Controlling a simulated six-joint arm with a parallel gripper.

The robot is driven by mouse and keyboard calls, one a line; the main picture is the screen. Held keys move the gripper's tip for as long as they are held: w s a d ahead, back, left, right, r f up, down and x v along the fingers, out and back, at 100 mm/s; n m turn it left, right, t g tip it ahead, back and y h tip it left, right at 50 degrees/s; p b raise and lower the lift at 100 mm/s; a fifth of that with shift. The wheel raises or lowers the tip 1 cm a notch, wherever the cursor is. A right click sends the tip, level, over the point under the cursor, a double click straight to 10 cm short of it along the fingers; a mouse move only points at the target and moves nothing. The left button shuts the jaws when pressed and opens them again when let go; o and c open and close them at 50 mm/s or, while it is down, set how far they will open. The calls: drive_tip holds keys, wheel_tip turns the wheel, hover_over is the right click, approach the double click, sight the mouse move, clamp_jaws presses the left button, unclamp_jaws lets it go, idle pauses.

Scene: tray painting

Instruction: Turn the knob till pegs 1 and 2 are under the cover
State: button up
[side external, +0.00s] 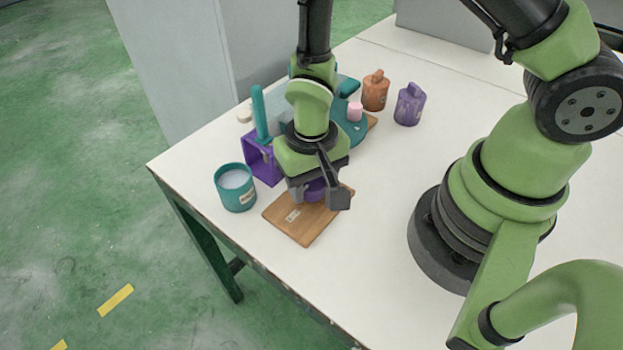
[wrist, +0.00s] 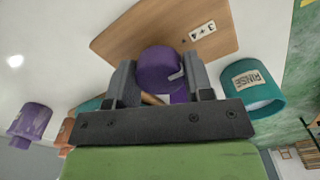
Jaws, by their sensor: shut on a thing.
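My gripper (side external: 318,194) points down over a wooden board (side external: 290,228) and is shut on a purple knob (side external: 314,187). In the wrist view the round knob (wrist: 160,68) sits between both fingers, with a small white mark on its side. A label reading 3 and 4 with a symbol between (wrist: 203,31) lies on the board beside it. Behind my gripper is a teal disc (side external: 357,134) with a pink peg (side external: 355,112) on it. A teal piece (side external: 348,86), possibly the cover, is by the disc. My wrist hides much of this area, and I cannot read peg numbers.
A teal cup marked RINSE (wrist: 252,88) stands close beside the board, near the table edge. A purple holder (side external: 262,165) with a teal upright (side external: 260,112) is behind it. Orange (side external: 375,92) and purple (side external: 409,106) bottles stand at the back. The table right of the board is clear.

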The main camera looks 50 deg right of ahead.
idle(0.3)
drive_tip(key=o, duration=0.9)
wheel_tip(320, 180, up, 10)
drive_tip(key=s+d+r+t, duration=0.2)
drive_tip(key=s+r, duration=0.1)
drive_tip(key=r, duration=0.3)
drive_tip(key=s+d+r+t+y, duration=0.1)
drive_tip(key=s+d+r+t, duration=0.1)
drive_tip(key=r, duration=0.4)
drive_tip(key=s+d+r+t+y, duration=0.1)
drive_tip(key=s+r+t, duration=0.2)
drive_tip(key=r, duration=0.3)
drive_tip(key=shift+s+d+r+n, duration=0.3)
drive_tip(key=shift+s+d, duration=0.1)
drive_tip(key=shift+s, duration=0.2)
